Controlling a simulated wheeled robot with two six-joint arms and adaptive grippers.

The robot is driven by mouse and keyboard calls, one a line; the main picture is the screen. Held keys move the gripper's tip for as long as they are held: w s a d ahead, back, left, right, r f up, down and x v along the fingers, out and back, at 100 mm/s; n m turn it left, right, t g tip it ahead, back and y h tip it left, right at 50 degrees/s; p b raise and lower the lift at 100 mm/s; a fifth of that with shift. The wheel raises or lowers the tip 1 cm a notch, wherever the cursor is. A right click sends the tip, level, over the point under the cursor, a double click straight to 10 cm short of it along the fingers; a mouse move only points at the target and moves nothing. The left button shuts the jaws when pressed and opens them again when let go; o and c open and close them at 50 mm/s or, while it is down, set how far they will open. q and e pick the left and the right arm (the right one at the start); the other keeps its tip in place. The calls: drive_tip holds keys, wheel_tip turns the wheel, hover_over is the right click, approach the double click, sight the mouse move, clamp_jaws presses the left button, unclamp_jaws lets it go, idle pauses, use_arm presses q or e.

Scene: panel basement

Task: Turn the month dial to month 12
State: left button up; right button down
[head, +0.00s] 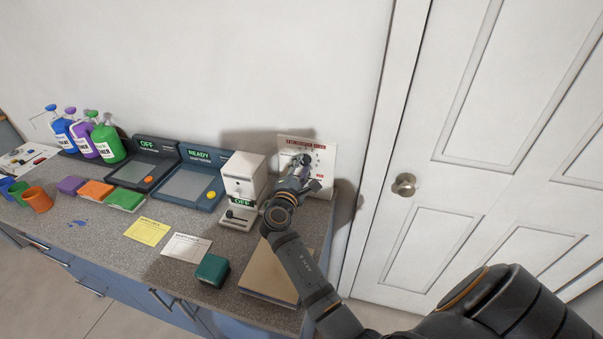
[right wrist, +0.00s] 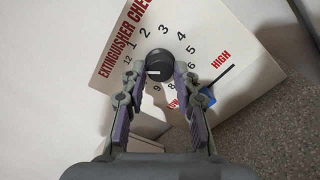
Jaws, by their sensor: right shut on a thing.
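The white extinguisher check panel (head: 322,153) stands upright at the right end of the counter, against the wall. In the right wrist view the panel (right wrist: 240,68) shows a ring of month numbers around a round black month dial (right wrist: 158,64). My right gripper (right wrist: 160,72) is shut on the dial, with one finger on each side. A pale mark on the dial sits toward its lower left; I cannot tell exactly which number it points to. My fingers hide some numbers at the lower left. My left gripper is not in view.
A white dispenser-like box (head: 243,180) marked OFF stands just left of my right gripper. A brown box (head: 268,274) and a teal box (head: 211,270) lie in front. A blue piece (right wrist: 208,98) sits by a LOW-HIGH slot on the panel. A white door (head: 475,130) is at right.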

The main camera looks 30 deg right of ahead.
drive_tip(key=shift+m+b, duration=0.3)
drive_tip(key=shift+m, duration=0.2)
drive_tip(key=c, duration=1)
unclamp_jaws()
drive_tip(key=shift+w, duration=0.1)
wheel_tip(320, 180, up, 10)
drive_tip(key=shift+f, duration=0.2)
drive_tip(key=shift+d+r, duration=0.1)
drive_tip(key=shift+r, duration=0.1)
drive_tip(key=shift+o, duration=0.4)
